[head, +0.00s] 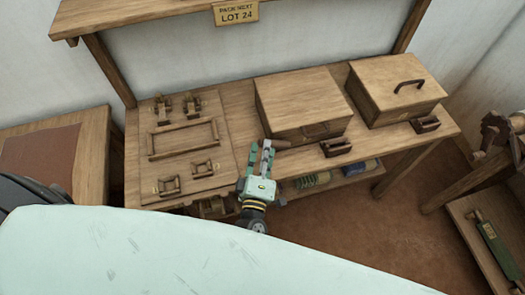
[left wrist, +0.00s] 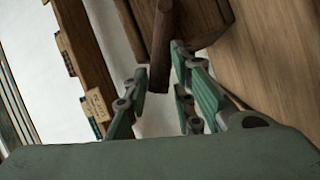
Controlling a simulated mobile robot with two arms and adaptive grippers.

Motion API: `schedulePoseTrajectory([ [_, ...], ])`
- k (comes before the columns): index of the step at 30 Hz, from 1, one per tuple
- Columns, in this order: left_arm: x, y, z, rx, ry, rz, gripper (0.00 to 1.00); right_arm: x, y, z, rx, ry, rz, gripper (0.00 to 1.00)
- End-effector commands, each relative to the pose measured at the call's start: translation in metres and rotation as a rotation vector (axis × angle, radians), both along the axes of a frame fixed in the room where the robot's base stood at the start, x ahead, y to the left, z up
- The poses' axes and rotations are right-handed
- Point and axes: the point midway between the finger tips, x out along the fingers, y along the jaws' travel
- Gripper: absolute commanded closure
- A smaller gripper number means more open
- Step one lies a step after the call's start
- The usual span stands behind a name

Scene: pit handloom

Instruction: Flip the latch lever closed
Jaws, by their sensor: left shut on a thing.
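My left gripper (head: 261,152) is at the front left edge of the middle wooden box (head: 300,100), above the bench front. Its fingers are shut on a brown lever (head: 282,144), which I take for the latch lever. In the left wrist view the lever (left wrist: 161,50) is a dark wooden bar that comes down between the two green fingers (left wrist: 156,92). My right gripper is not in view.
The bench (head: 228,95) also holds a panel with small frames and catches (head: 185,135) at left and a second box with a dark handle (head: 398,92) at right. Small dark blocks (head: 336,147) sit along the front edge. A shelf below holds rolls (head: 312,180).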

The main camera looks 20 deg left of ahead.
Motion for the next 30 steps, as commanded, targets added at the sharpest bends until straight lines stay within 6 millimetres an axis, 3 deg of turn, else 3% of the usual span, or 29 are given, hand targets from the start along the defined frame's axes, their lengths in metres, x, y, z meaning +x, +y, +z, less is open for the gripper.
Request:
schedulePoseTrajectory([
  [1, 0.0073, -0.0046, 0.0168, -0.014, -0.033, -0.001, 1.00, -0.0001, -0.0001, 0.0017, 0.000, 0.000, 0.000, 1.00],
  [23, 0.0084, -0.0095, 0.0205, -0.016, -0.034, -0.006, 1.00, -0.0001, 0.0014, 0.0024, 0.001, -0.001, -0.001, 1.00],
  [24, 0.0083, -0.0096, 0.0203, -0.015, -0.033, -0.006, 0.72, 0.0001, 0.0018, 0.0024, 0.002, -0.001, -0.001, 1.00],
  [27, 0.0083, -0.0086, 0.0197, -0.015, -0.032, -0.005, 0.66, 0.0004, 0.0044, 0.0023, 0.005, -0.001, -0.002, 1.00],
  [30, 0.0080, -0.0073, 0.0182, -0.012, -0.029, -0.004, 0.66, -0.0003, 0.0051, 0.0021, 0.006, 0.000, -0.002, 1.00],
])
